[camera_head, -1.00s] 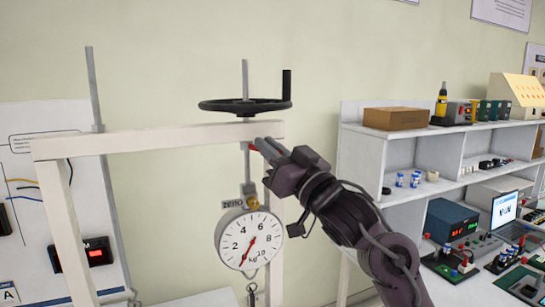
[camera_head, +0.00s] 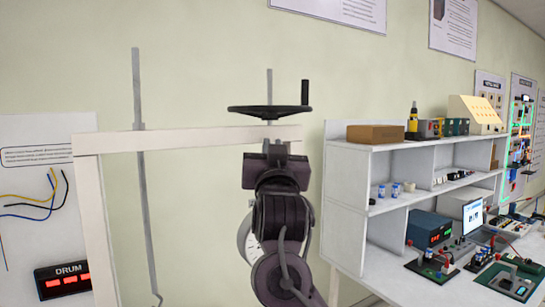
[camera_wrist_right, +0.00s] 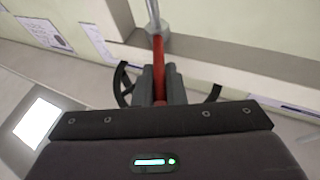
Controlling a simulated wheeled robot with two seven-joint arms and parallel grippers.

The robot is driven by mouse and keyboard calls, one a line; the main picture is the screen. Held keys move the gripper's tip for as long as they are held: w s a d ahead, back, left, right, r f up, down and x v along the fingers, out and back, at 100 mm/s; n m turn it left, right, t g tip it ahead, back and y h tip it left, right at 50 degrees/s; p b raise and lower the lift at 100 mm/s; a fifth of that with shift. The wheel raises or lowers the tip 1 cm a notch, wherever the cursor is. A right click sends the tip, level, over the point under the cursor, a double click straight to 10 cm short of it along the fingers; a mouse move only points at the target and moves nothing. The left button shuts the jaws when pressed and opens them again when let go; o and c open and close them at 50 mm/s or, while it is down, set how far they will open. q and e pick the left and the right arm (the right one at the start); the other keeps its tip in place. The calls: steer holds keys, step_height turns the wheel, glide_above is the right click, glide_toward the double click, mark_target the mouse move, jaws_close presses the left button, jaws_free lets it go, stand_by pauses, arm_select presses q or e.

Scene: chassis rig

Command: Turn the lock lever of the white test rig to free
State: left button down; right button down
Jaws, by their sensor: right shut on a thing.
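The white test rig (camera_head: 190,138) stands in front of me, with a black handwheel (camera_head: 270,112) above its top beam. My right gripper (camera_head: 267,147) is at the beam's right part, just below the handwheel, seen from behind. In the right wrist view, the red lock lever (camera_wrist_right: 158,62) runs from a grey collar on a rod into the jaws. The right gripper (camera_wrist_right: 160,88) is shut on it. In the head view the lever is hidden behind my gripper. The round dial (camera_head: 244,238) is mostly covered by my right arm. My left gripper is not in view.
A white shelf unit (camera_head: 345,165) with a brown box (camera_head: 375,134) stands close to the right of my arm. A bench with a laptop (camera_head: 472,216) and devices is further right. A panel with a red DRUM display (camera_head: 62,280) is at the left.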

steer(key=shift+a+m+h, duration=0.3)
steer(key=shift+h, duration=0.7)
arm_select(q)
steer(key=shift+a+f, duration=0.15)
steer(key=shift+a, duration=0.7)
arm_select(e)
steer(key=shift+r, duration=0.1)
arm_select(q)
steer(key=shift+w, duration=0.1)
arm_select(e)
steer(key=c, duration=1.8)
jaws_free()
steer(key=shift+o, duration=0.2)
